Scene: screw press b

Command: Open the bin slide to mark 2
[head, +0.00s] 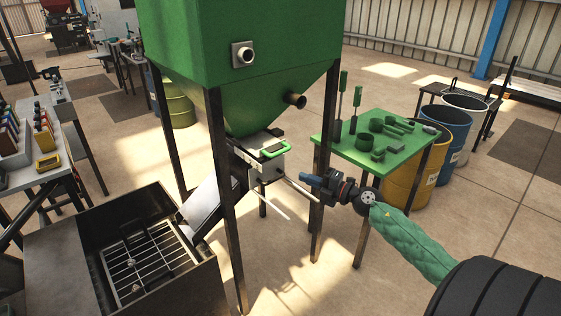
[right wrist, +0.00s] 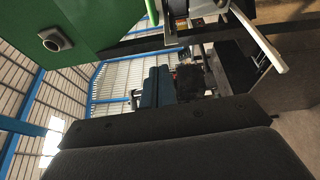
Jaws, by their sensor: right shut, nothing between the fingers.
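The green bin (head: 235,50) is a hopper on dark legs in the head view; part of it also shows in the right wrist view (right wrist: 85,25). Under its outlet is a pale metal slide (head: 266,168) with a green handle (head: 274,150). Two pale rods stick out from the slide towards the right. Any mark numbers are too small to read. My right gripper (head: 304,178) is shut and empty, right of the handle and a little lower, apart from it, near a front bin leg. Its closed fingers show in the right wrist view (right wrist: 156,88). My left gripper is not in view.
A green table (head: 385,137) with several green tools stands behind my right gripper. A dark open box with a grate (head: 105,212) stands below a chute at the left. Bin legs (head: 224,200) flank the slide. Barrels (head: 445,125) stand at the right.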

